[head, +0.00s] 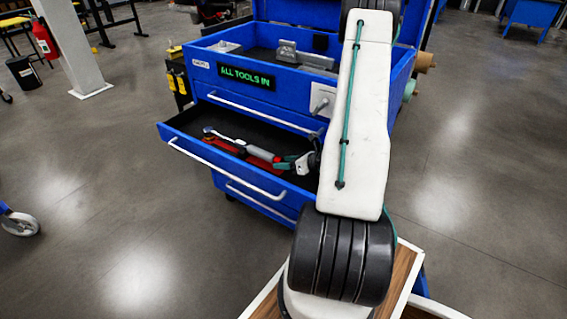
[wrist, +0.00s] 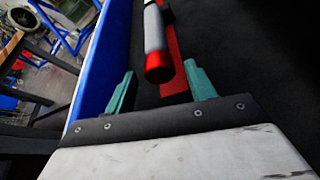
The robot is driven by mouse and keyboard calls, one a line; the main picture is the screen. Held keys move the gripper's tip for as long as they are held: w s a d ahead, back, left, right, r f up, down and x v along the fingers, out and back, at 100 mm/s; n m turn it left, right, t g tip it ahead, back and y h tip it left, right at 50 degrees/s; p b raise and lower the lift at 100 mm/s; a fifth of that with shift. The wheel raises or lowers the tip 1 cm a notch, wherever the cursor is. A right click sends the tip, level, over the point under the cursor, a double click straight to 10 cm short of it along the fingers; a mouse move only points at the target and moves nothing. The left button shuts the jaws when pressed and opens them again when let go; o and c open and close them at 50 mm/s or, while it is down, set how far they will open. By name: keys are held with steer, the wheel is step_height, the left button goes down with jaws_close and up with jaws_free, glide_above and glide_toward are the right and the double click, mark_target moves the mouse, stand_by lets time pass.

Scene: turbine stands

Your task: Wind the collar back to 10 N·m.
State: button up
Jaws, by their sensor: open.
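A torque wrench (head: 258,151) lies in the open drawer, its silver head to the left and its grey handle toward my gripper (head: 288,164). In the wrist view, the wrench's grey handle (wrist: 154,28) ends in a red collar-like part (wrist: 158,68). My gripper (wrist: 160,72) is open, its two green fingers on either side of that red end in the picture. I cannot tell whether they touch it or how far below it lies. No scale or torque reading is legible.
The drawer (head: 172,130) belongs to a blue tool cabinet (head: 285,95) with a lit sign (head: 246,76) reading "ALL TOOLS IN". A red strip (wrist: 173,85) lies beneath the wrench. The drawer's blue wall (wrist: 102,62) runs close by the left finger. Open floor lies left.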

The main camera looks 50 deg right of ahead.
steer(key=v, duration=0.6)
steer(key=shift+s+r, duration=0.15)
steer(key=shift+s, duration=0.2)
